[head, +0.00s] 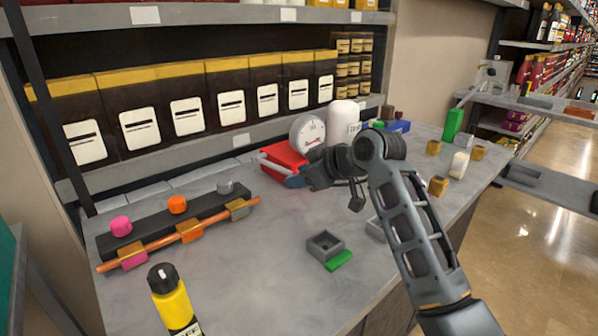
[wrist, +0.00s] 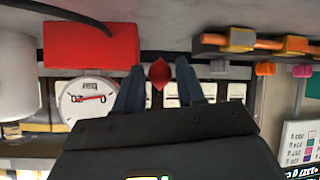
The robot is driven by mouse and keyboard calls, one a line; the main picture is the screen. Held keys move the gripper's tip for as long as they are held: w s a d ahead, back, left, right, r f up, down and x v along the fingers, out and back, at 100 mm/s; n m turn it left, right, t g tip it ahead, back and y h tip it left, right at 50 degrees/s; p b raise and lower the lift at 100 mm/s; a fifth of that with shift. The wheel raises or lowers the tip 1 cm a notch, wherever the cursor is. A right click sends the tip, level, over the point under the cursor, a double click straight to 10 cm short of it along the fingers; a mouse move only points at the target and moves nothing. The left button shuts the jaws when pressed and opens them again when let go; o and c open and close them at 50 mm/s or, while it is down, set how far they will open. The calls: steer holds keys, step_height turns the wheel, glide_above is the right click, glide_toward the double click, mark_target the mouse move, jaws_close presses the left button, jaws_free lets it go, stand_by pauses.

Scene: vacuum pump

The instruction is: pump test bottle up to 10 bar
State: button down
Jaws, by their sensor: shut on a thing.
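The red pump box (head: 284,160) sits on the grey bench against the back shelf, and it shows at the top left in the wrist view (wrist: 90,44). A round white gauge (head: 308,132) stands by it. In the wrist view the gauge (wrist: 88,102) has a red needle lying nearly level; its numbers are too small to read. The white test bottle (head: 343,118) stands right of the gauge and is cut off in the wrist view (wrist: 18,75). My gripper (wrist: 158,78) is shut on a small red knob (wrist: 160,73). In the head view my gripper (head: 290,180) is in front of the box.
A dark block and copper pipe with coloured knobs (head: 178,204) lie at the left. A yellow bottle (head: 172,298) stands in front. A small grey tray (head: 325,246) and green piece (head: 339,260) lie mid-bench. Small brass blocks and a green bottle (head: 453,124) are at the right.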

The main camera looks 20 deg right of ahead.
steer(key=shift+s+f+b, duration=0.15)
steer(key=shift+f+b, duration=0.15)
steer(key=shift+f, duration=1)
steer(key=c, duration=1.1)
jaws_free()
steer(key=o, duration=0.4)
steer(key=shift+d+r, duration=0.1)
steer(key=shift+r, duration=0.15)
steer(key=shift+v, duration=3.8)
steer(key=shift+s+f, duration=0.1)
